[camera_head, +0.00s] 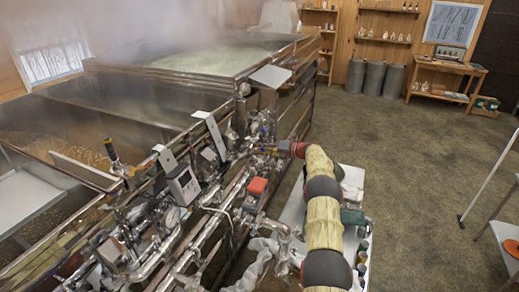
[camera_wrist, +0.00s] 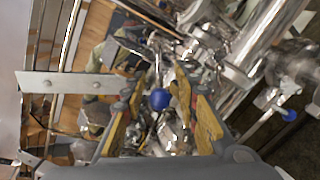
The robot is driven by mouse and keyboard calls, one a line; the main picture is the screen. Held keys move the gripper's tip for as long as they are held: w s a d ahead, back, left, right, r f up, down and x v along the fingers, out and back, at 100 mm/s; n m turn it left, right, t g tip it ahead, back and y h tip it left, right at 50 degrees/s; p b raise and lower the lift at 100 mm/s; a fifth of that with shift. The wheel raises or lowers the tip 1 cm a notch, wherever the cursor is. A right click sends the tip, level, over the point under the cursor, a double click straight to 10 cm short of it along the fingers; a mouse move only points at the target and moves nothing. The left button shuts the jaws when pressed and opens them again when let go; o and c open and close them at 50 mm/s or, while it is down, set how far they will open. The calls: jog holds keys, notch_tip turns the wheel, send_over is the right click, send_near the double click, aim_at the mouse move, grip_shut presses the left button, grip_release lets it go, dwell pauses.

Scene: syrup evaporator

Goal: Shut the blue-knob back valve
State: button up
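A round blue knob (camera_wrist: 160,99) shows in the middle of the wrist view, among shiny metal fittings. My gripper (camera_wrist: 160,82) is open, with one yellow-padded finger on each side of the knob and gaps visible between the pads and the knob. How deep the knob lies between the fingers is hard to tell. A second, smaller blue handle (camera_wrist: 289,115) is at the right, outside the fingers. In the head view my arm reaches to the cluster of pipe fittings (camera_head: 262,128) at the evaporator's near end; the gripper is small there, and the valve's handle angle is unclear.
Steel pipes (camera_head: 205,240) and a red-orange box (camera_head: 257,186) lie close to the left of my arm. A grey controller (camera_head: 184,186) stands farther left. A white table (camera_head: 352,180) with bottles is beneath my arm. The floor (camera_head: 420,150) to the right is mostly clear.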

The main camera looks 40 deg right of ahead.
jog(key=v, duration=1.1)
jog(key=shift+s, duration=0.3)
jog(key=shift+d, duration=0.1)
jog(key=shift+c, duration=0.2)
